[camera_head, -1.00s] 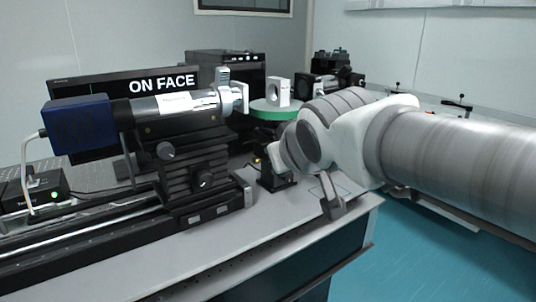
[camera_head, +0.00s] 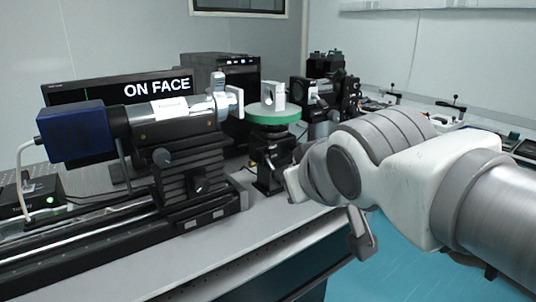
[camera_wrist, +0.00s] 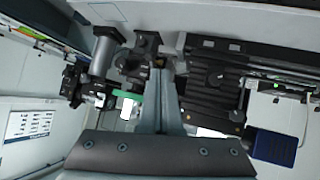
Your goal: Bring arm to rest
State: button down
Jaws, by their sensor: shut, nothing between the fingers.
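My arm reaches in from the right in the head view, bent at a white and grey joint near the table's front right corner. My gripper shows in the wrist view (camera_wrist: 158,75) with its two fingers together and nothing between them.
A blue-backed camera with a silver tube (camera_head: 72,132) sits on a black rail stage at the left. A monitor reading "ON FACE" (camera_head: 105,90) stands behind it. Blue floor (camera_head: 400,275) is clear at the right.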

jog(key=s+d+f+m+g+h+p, duration=0.2)
jog(key=s+d+f+m+g, duration=0.3)
jog(key=s+d+f, duration=0.55)
notch_tip(320, 180, up, 16)
jog(key=a+p, duration=0.1)
jog(key=p, duration=1.4)
jog(key=shift+s+a+f+n, duration=0.25)
jog(key=shift+s+a+n, duration=0.05)
jog(key=shift+s+a, duration=0.1)
jog(key=shift+w+a, duration=0.1)
jog(key=shift+a, duration=0.05)
